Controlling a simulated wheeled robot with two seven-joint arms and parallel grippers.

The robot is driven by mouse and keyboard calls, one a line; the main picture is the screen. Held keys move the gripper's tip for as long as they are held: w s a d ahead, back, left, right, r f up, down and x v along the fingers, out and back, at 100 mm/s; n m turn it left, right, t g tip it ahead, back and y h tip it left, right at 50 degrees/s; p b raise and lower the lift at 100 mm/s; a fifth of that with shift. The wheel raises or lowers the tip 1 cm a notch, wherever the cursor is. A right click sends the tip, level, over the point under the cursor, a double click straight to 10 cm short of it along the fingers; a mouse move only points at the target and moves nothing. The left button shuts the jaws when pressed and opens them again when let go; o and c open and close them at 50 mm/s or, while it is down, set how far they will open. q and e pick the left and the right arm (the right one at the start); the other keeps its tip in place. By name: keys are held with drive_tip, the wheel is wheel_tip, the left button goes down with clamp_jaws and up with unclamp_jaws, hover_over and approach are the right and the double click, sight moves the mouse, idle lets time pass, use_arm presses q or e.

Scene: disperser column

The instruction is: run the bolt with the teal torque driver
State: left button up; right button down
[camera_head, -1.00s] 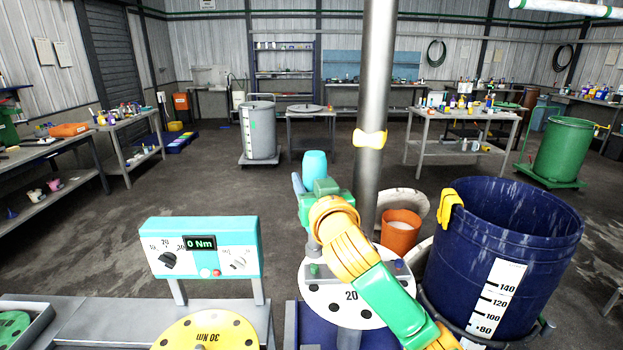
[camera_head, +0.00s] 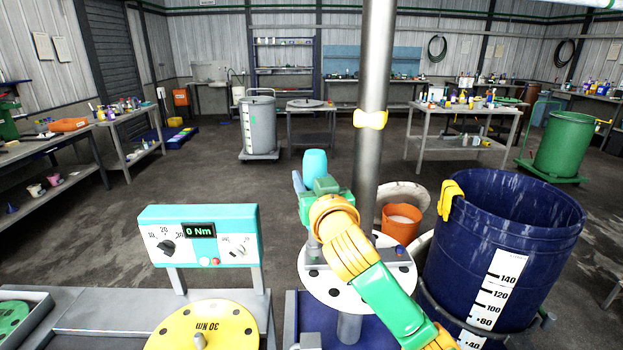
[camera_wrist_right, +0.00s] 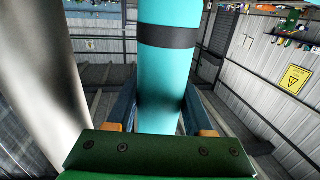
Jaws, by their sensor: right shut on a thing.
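The teal torque driver (camera_head: 314,163) stands up from my right gripper (camera_head: 312,184) in the head view. In the right wrist view the driver (camera_wrist_right: 166,85) is a teal cylinder with a dark band, and my right gripper (camera_wrist_right: 162,122) is shut on it between its two fingers. My right arm hides the driver's lower end and part of the white disc (camera_head: 322,290) below it. A dark bolt head (camera_head: 398,251) shows on the grey plate on that disc, right of my arm. A teal torque panel (camera_head: 200,236) reads 0 Nm. My left gripper is not in view.
A grey steel column (camera_head: 374,130) rises just right of the driver. A big blue drum (camera_head: 505,235) with a yellow cloth (camera_head: 450,200) stands at the right, and an orange bucket (camera_head: 400,224) is behind my arm. A yellow 30 Nm disc (camera_head: 200,328) lies at the front left.

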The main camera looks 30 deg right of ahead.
drive_tip(key=shift+f+b, duration=0.6)
drive_tip(key=shift+f, duration=0.25)
idle(1.1)
drive_tip(key=shift+s+a+f, duration=0.1)
drive_tip(key=shift+s, duration=0.05)
drive_tip(key=shift+w+r+p, duration=0.2)
drive_tip(key=shift+r+p, duration=0.85)
drive_tip(key=shift+p, duration=0.15)
wheel_tip(320, 180, up, 4)
drive_tip(key=p, duration=0.4)
drive_tip(key=shift+s, duration=0.1)
